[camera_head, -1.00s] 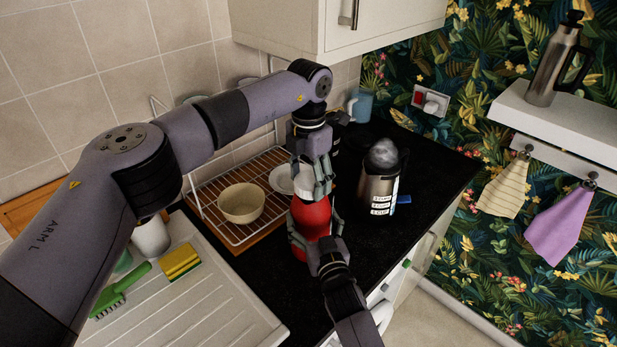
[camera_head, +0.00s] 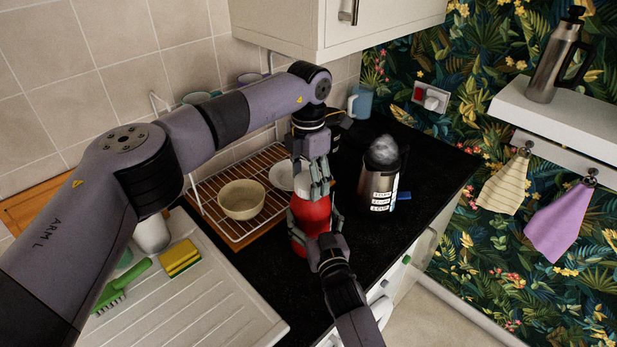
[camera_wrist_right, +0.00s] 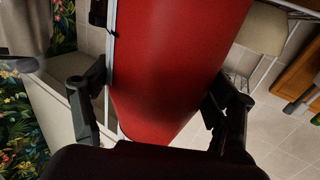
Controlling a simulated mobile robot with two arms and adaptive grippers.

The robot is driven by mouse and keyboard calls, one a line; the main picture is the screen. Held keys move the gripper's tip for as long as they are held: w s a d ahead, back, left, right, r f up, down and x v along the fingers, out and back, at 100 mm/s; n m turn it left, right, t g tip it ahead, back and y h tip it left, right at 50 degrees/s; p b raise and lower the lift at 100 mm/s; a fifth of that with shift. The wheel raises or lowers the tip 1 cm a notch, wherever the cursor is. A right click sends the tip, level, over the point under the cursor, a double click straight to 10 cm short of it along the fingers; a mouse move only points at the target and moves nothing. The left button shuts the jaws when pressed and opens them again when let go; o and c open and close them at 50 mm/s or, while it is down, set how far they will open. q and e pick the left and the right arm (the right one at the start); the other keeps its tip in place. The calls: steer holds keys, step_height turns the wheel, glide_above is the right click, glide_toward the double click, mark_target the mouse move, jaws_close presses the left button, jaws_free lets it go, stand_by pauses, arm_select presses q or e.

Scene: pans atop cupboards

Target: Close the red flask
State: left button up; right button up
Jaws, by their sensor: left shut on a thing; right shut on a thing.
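The red flask (camera_head: 311,214) stands on the black countertop in the head view. My right gripper (camera_head: 317,236) is shut around its body from the front. The flask also fills the middle of the right wrist view (camera_wrist_right: 165,70), between the two fingers. My left gripper (camera_head: 318,184) comes down from above and is shut at the flask's top, on a pale, whitish cap that its fingers mostly hide. I cannot tell how far the cap is seated on the flask.
A steel jug (camera_head: 380,180) with measure labels stands right of the flask. A beige bowl (camera_head: 241,200) and a white dish (camera_head: 282,177) sit on the wire rack to the left. A sponge (camera_head: 180,258) and green brush (camera_head: 122,287) lie on the drainer.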

arm_select(q)
steer(key=m, duration=0.5)
steer(key=shift+w+m, duration=0.2)
steer(key=shift+m, duration=0.1)
steer(key=m, duration=0.3)
steer(key=shift+w, duration=0.1)
steer(key=m, duration=0.4)
steer(key=shift+w, duration=0.1)
steer(key=m, duration=0.3)
steer(key=shift+w+m, duration=0.1)
steer(key=shift+m, duration=0.3)
steer(key=m, duration=0.7)
steer(key=shift+w+d, duration=0.1)
steer(key=shift+d, duration=0.1)
steer(key=m, duration=0.3)
steer(key=shift+m, duration=0.4)
steer(key=m, duration=0.5)
steer(key=shift+d, duration=0.15)
